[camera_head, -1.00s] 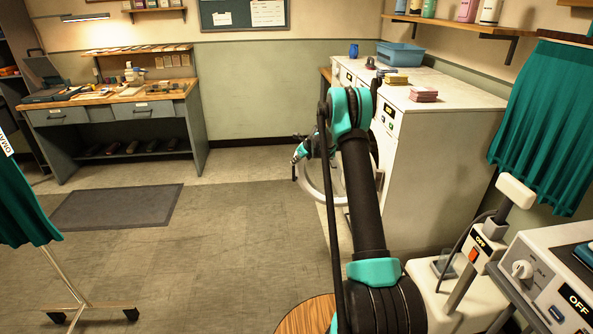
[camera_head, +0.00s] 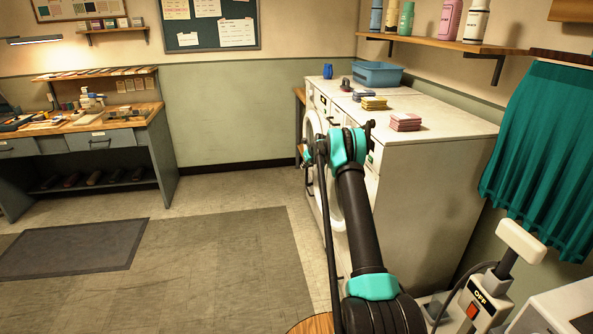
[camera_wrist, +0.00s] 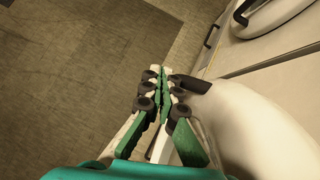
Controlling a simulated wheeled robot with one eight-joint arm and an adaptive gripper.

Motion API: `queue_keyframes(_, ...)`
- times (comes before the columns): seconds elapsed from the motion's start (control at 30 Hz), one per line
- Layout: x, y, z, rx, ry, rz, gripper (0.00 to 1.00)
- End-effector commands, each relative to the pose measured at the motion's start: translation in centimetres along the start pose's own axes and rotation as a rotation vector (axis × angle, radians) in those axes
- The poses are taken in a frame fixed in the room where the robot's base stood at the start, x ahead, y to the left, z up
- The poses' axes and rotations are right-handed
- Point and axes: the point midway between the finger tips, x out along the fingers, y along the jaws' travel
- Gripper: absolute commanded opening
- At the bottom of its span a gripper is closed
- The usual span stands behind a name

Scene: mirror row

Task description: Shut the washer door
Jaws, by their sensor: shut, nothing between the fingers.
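The washer (camera_head: 430,195) is the near white machine in a row on the right in the head view. Its white round door (camera_head: 334,208) shows as a ring along the front, partly hidden by my arm. In the wrist view the door (camera_wrist: 262,128) curves in from the right, with a dark handle (camera_wrist: 190,83) at its edge. My gripper (camera_wrist: 162,72) is shut and empty, its fingertips beside that handle; I cannot tell whether they touch. I cannot tell whether the door is flush.
Another round door (camera_wrist: 275,14) with a dark handle shows farther along the row. A blue basket (camera_head: 378,74) and folded cloths (camera_head: 406,121) lie on top of the machines. A teal curtain (camera_head: 545,160) hangs at right. The floor (camera_head: 220,260) to the left is clear around a mat (camera_head: 75,248).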

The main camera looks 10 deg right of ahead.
Motion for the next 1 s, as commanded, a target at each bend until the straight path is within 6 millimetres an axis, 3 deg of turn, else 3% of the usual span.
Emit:
queue_keyframes(0.2,0.1,-4.9,0.0,0.095,0.000,-0.077,0.00)
queue_keyframes(0.4,0.0,-7.3,-0.1,0.142,0.001,-0.116,0.00)
queue_keyframes(1.0,-0.1,-8.2,-0.1,0.159,0.001,-0.129,0.00)
